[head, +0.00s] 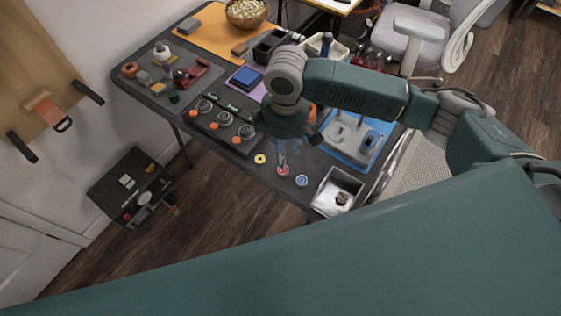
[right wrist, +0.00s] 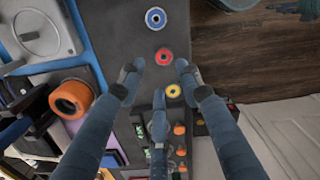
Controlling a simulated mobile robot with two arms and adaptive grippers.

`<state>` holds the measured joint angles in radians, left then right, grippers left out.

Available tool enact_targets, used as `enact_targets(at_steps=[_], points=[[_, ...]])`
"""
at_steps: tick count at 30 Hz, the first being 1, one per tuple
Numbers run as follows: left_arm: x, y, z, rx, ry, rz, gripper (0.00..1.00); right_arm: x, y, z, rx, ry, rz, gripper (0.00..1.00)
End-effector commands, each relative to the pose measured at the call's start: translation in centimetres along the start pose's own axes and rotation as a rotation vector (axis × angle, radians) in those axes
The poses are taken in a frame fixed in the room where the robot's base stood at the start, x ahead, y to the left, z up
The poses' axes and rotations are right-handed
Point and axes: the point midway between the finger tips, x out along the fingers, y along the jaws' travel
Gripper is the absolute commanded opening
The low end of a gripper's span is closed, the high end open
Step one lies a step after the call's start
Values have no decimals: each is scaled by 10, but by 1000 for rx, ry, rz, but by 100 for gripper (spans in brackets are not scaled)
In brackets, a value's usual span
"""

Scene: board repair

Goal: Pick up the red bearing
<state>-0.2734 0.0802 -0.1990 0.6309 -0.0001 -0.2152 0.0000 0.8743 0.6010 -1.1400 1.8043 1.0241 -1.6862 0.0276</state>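In the right wrist view the red bearing (right wrist: 164,56) lies just beyond the spread fingertips. The yellow bearing (head: 260,158) lies to its left and the blue bearing (head: 302,180) to its right in the head view. My right gripper (head: 283,159) points down over the red bearing, its three fingers apart and empty. In the wrist view the yellow bearing (right wrist: 173,91) shows between the fingers of my right gripper (right wrist: 158,72). My left gripper is out of view.
A white bin (head: 329,208) with a dark part inside stands right of the bearings. A blue tray (head: 340,155) with grey parts lies behind it. Several round parts with orange knobs (head: 237,139) stand to the left. The dark table's front edge (head: 245,172) is close.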

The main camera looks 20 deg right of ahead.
Motion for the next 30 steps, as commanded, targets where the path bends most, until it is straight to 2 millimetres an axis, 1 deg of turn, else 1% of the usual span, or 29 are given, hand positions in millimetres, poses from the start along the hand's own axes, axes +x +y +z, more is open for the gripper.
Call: enact_targets(at_steps=[1,3,6,8,11,14,16,18,20,23,27,28,29,30], points=[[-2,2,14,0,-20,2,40,9,-1,1,1,-3,-3,35],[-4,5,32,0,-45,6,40,18,0,0,0,-1,-1,35],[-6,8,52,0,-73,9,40,26,0,0,1,1,-1,35],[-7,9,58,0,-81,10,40,30,-1,0,0,0,-1,35],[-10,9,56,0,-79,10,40,40,-2,0,0,-1,-1,35],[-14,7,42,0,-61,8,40,55,-4,1,0,-2,-2,35],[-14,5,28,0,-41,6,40,66,-4,0,-1,-1,-1,35],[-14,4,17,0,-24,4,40,74,-4,0,-1,0,-1,35],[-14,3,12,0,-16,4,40,78,-3,0,0,1,0,35],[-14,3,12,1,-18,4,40,81,-3,0,-1,2,1,35],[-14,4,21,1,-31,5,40,81,-3,0,-1,2,1,35],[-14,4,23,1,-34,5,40,81,-3,0,-1,2,1,33],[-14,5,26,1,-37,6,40,81,-3,0,-1,2,1,27],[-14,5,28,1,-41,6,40,81,-3,0,-1,2,1,19]])
